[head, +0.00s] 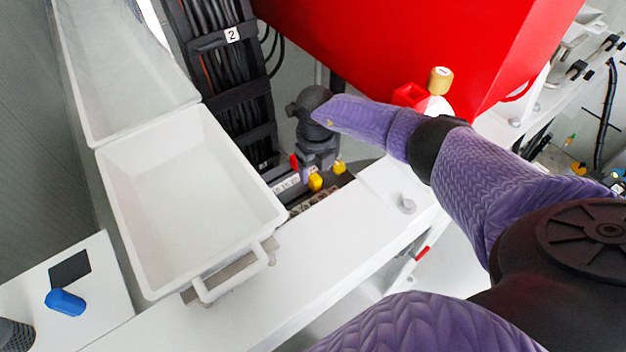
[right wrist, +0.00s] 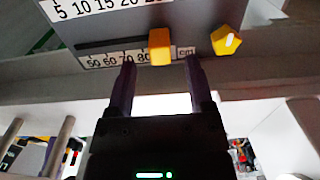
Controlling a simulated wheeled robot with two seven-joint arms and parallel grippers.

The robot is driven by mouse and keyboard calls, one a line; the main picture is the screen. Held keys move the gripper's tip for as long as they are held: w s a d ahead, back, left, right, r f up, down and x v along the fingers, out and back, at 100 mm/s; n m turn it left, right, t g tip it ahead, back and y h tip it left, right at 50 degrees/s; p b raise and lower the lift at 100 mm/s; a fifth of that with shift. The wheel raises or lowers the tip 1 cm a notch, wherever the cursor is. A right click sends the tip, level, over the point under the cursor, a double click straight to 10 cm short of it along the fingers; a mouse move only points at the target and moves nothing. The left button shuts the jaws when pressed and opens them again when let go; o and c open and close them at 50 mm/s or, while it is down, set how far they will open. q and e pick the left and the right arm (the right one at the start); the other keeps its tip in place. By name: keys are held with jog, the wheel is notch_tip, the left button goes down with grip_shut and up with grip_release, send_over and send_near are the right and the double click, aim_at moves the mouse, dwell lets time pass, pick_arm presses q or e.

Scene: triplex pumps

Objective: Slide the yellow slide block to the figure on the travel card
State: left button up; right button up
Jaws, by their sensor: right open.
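The yellow slide block (right wrist: 160,46) sits at a slot in a grey panel, above a printed cm scale (right wrist: 115,60), near the right end of the visible numbers. My right gripper (right wrist: 158,66) is open in the right wrist view, its two dark fingertips on either side of the block's lower edge with a gap on each side. In the head view my right gripper (head: 318,158) points down beside the block (head: 315,182). I cannot make out a travel card or its figure. My left gripper is not in view.
A second yellow knob (right wrist: 226,40) is close to the right of the block. A red hopper-like body (head: 430,45) stands behind my right arm. White bins (head: 185,200) stand left of the panel. A white ledge (head: 250,305) runs in front.

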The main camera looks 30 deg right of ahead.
aim_at(315, 178)
notch_tip(315, 178, down, 4)
jog(key=shift+f+b, duration=0.2)
jog(key=shift+b, duration=0.95)
jog(key=shift+r, duration=0.2)
jog(key=c, duration=0.7)
grip_shut()
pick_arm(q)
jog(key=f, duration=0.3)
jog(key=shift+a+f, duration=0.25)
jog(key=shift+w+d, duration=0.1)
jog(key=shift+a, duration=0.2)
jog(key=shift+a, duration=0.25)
